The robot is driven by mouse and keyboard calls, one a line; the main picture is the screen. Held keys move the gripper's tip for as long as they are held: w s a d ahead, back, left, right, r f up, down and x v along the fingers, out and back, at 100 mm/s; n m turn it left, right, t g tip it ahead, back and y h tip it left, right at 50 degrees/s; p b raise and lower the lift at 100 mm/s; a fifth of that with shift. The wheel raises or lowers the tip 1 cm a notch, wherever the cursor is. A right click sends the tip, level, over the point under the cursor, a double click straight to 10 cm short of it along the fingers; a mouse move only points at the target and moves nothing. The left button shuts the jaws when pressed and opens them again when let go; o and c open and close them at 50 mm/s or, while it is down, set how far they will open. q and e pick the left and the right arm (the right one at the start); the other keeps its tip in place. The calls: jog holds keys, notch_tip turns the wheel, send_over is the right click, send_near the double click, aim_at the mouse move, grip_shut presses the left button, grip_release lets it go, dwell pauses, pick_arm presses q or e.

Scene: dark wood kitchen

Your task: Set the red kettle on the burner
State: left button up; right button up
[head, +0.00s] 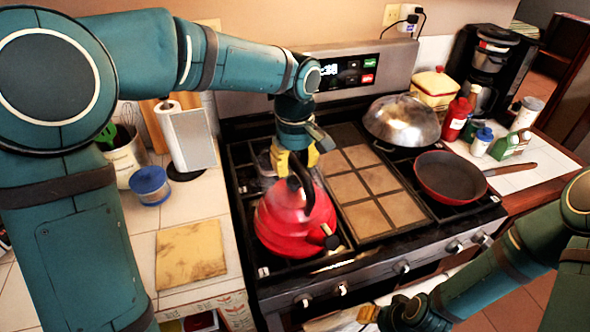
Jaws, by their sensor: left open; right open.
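The red kettle (283,222) stands upright over the front left part of the stove's grate (246,184). Its black handle arches over the top and its spout points to the front right. My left gripper (296,161) is open, with its yellow fingertips right at the top of the kettle's handle. I cannot tell whether they touch it. The burner under the kettle is hidden by the kettle. My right gripper (366,314) is low in front of the stove, away from the kettle, open and partly cut off by the bottom edge.
A red frying pan (450,176) sits on the front right burner, and a metal dome lid (402,120) is behind it. A tiled griddle (366,195) fills the stove's middle. A cutting board (190,253), blue container (150,184) and paper towel roll (186,136) stand on the left counter.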

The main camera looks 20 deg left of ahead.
pick_arm(q)
notch_tip(320, 180, up, 9)
jog(key=shift+r+p, duration=0.2)
jog(key=shift+p, duration=0.5)
